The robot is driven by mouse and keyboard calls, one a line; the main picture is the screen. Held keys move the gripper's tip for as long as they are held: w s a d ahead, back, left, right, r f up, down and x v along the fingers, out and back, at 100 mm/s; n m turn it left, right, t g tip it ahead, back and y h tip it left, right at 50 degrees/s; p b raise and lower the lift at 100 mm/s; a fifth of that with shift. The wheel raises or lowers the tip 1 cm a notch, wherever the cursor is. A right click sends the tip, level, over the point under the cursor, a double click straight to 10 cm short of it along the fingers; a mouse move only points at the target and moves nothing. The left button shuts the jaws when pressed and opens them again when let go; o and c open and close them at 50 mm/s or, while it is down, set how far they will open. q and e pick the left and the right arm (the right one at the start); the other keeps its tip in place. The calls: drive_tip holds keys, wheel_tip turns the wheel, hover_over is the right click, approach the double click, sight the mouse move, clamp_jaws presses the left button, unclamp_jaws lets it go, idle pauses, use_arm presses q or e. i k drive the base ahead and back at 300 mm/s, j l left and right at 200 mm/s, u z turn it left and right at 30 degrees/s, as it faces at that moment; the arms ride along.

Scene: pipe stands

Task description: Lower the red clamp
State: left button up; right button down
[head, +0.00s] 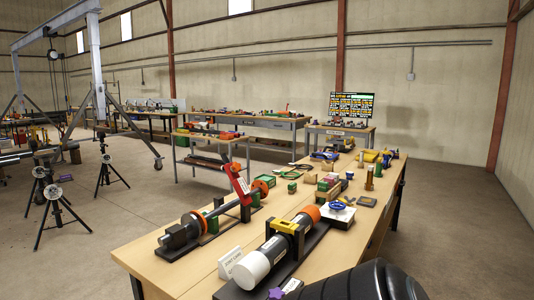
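The red clamp (239,184) is on the left part of the long wooden workbench (190,268). It stands up, tilted, with its upper end to the left, above a dark pipe (228,207) beside an orange-red disc (259,189). Its lower end is small in the picture, and I cannot tell exactly how it joins the pipe. Neither of my grippers is in view. A dark rounded part at the bottom right looks like part of my own body.
A white and black cylinder with an orange end (252,268) lies nearer on a dark base. A white label card (230,262) stands beside it. A blue handwheel (337,206) and several small blocks and tools stand farther right. Tripod stands (53,191) are on the floor left.

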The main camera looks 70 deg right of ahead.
sight(239, 185)
drive_tip(key=i+l+z, duration=0.15)
drive_tip(key=i+z, duration=0.45)
drive_tip(key=z, duration=0.15)
drive_tip(key=i+z, duration=0.4)
drive_tip(key=k, duration=0.1)
